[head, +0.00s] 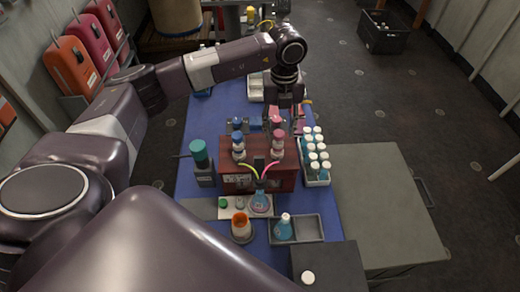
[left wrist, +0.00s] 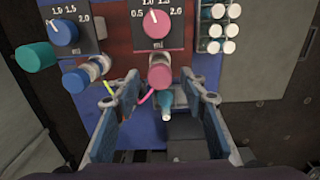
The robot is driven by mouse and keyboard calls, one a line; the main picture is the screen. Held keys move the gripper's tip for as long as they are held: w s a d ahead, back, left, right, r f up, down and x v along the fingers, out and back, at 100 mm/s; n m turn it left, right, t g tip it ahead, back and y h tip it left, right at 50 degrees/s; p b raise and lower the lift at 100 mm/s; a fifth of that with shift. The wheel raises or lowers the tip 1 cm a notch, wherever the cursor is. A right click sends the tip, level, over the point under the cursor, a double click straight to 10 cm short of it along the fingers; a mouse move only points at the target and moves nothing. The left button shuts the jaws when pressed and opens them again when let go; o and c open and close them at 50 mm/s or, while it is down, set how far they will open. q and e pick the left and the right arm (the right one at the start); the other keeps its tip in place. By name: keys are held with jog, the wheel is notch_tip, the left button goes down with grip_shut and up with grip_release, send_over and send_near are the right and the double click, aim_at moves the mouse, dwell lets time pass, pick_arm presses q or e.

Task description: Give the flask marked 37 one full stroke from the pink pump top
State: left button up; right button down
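A dark red pump box (head: 235,184) stands on the blue mat, with a blue pump top (head: 238,136) and a pink pump top (head: 278,136). A yellow and a pink tube lead from it toward a flask (head: 260,203) in front; I cannot read its number. The pink top also shows in the left wrist view (left wrist: 160,75). My left gripper (head: 285,117) is just behind and above the pink top. In the left wrist view its fingers (left wrist: 158,88) are spread apart, with the pink top seen between the tips; I cannot tell contact. My right gripper is not in view.
A rack of white-capped vials (head: 318,182) stands right of the box, a teal-capped bottle (head: 200,152) left. In front are an orange-rimmed vessel (head: 241,225) and a grey tray (head: 308,228) with a blue bottle (head: 283,227). A grey tabletop (head: 385,200) at right is clear.

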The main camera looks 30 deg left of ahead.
pick_arm(q)
jog(key=shift+r+p, duration=1.75)
jog(key=shift+r, duration=1.45)
jog(key=shift+f, duration=0.1)
